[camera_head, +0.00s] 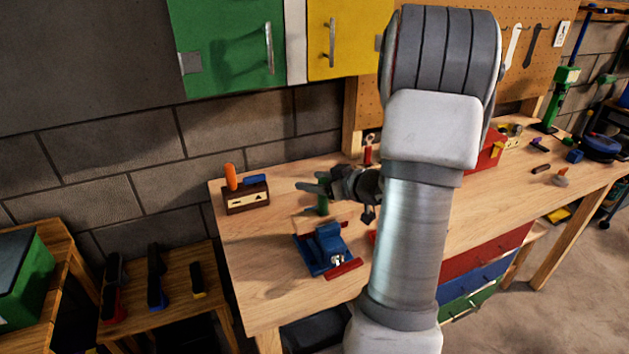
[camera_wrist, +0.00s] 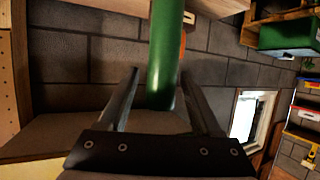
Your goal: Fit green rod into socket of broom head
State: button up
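The green rod (camera_head: 322,205) shows in the head view as a short upright piece below my gripper (camera_head: 318,185), over the workbench. In the wrist view the green rod (camera_wrist: 165,50) runs from the top edge down between the two dark fingers of my gripper (camera_wrist: 160,78), with its rounded end nearer the camera. The fingers stand on either side of it. A narrow gap seems to show at the left; whether they press on the rod is unclear. I cannot make out the broom head or its socket; a tan piece lies below the rod, behind the blue vise.
The blue vise (camera_head: 322,250) with red parts stands on the workbench (camera_head: 270,285) below my gripper. A wooden block (camera_head: 246,200) holding orange and blue handled tools is to the left. My arm hides the middle of the bench. Brushes (camera_head: 155,278) stand on a lower table.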

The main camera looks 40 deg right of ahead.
jog(key=p+v, duration=0.1)
jog(key=v, duration=1.6)
jog(key=shift+s, duration=0.25)
